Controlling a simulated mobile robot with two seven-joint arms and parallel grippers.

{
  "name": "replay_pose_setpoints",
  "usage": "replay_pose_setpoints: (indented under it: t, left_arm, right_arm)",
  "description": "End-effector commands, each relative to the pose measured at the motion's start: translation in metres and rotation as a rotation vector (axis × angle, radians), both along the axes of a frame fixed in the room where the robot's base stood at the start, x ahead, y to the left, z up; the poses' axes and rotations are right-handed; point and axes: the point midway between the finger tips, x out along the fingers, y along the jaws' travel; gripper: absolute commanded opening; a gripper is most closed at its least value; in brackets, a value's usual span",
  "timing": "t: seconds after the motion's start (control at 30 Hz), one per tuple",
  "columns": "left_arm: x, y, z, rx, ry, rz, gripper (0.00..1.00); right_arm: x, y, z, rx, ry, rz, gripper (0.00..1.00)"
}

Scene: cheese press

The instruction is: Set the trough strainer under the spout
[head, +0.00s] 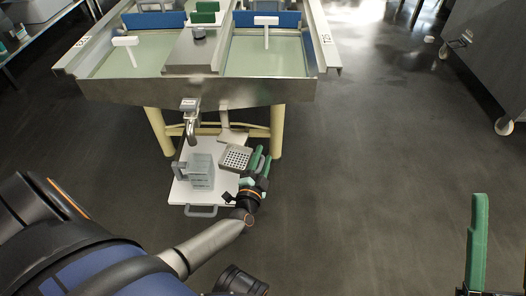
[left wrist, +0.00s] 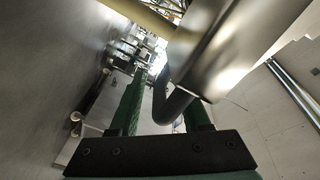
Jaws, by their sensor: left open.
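The trough strainer (head: 234,158), a small metal tray with holes, is at the right of a low white platform under the vat. The spout (head: 191,120) sticks out of the vat's front edge, to the left of and above the strainer. My left gripper (head: 260,160) is open at the strainer's right side. In the left wrist view a curved metal bar (left wrist: 176,106) on a shiny metal body lies between its green fingers; I cannot tell whether they touch it. One green finger of my right gripper (head: 478,243) shows at the lower right.
A pale see-through box (head: 201,174) stands on the low white platform (head: 181,193), left of the strainer. The vat (head: 125,91) stands on cream legs (head: 277,130). Floor to the right is clear; a dark wheeled cabinet (head: 490,50) stands at the far right.

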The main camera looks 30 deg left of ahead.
Motion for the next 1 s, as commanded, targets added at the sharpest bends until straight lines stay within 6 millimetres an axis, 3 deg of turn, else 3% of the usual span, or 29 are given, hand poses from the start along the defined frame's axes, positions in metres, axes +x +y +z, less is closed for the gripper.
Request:
replay_pose_setpoints:
  t: [0.47,0.9,1.0]
  left_arm:
    - [0.0015,-0.0019,0.0000,0.001,0.001,0.001,0.47]
    - [0.0008,-0.0026,-0.0019,-0.002,0.005,-0.001,0.00]
    - [0.0005,-0.0029,-0.0028,-0.002,0.007,-0.002,0.00]
  right_arm:
    - [0.0001,0.0004,-0.0017,0.005,0.002,-0.001,0.50]
    - [0.0001,0.0003,-0.0020,0.005,0.002,-0.001,0.50]
    - [0.0000,0.0002,-0.0020,0.005,0.002,-0.001,0.50]
